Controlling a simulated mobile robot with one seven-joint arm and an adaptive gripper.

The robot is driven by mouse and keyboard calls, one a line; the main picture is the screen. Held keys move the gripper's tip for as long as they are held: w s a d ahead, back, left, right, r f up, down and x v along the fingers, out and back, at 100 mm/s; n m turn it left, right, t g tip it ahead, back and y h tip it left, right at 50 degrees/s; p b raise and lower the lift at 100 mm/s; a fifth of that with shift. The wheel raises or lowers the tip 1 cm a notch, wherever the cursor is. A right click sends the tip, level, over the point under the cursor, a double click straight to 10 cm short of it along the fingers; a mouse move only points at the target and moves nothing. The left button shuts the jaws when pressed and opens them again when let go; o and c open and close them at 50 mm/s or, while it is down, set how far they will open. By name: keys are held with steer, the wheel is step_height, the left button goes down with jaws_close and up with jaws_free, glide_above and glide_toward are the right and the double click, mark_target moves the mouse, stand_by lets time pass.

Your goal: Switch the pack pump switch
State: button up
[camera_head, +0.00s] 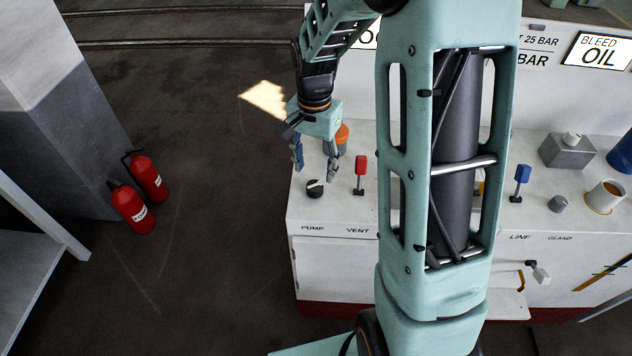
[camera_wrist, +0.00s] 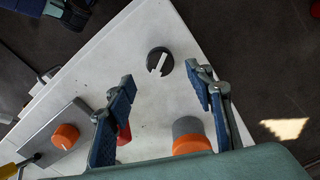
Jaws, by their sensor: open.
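The pump switch (camera_head: 315,188) is a round black knob with a white bar on the white console top, behind the printed word PUMP. It also shows in the wrist view (camera_wrist: 160,62), with its white bar upright and slightly tilted. My gripper (camera_head: 314,170) is open and empty, pointing down above the switch. In the wrist view my gripper's two blue-padded fingers (camera_wrist: 161,78) are apart, and the knob appears between and just beyond their tips. I see no contact with the knob.
A red lever (camera_head: 361,170) stands right of the switch, above VENT. A grey-and-orange cylinder (camera_wrist: 190,138) is close to the right finger. A blue lever (camera_head: 521,180) stands farther right. Two red extinguishers (camera_head: 133,208) stand on the floor at left. My arm hides the console's middle.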

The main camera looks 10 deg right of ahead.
mark_target(314, 185)
step_height(314, 185, down, 7)
steer(key=shift+r, duration=0.2)
steer(key=c, duration=1.2)
steer(key=shift+o, duration=0.2)
steer(key=shift+n, duration=0.4)
steer(key=n, duration=0.5)
steer(key=shift+n, duration=0.3)
steer(key=n+p, duration=0.1)
steer(key=n, duration=0.4)
steer(key=shift+w+n, duration=0.1)
steer(key=shift+n, duration=0.2)
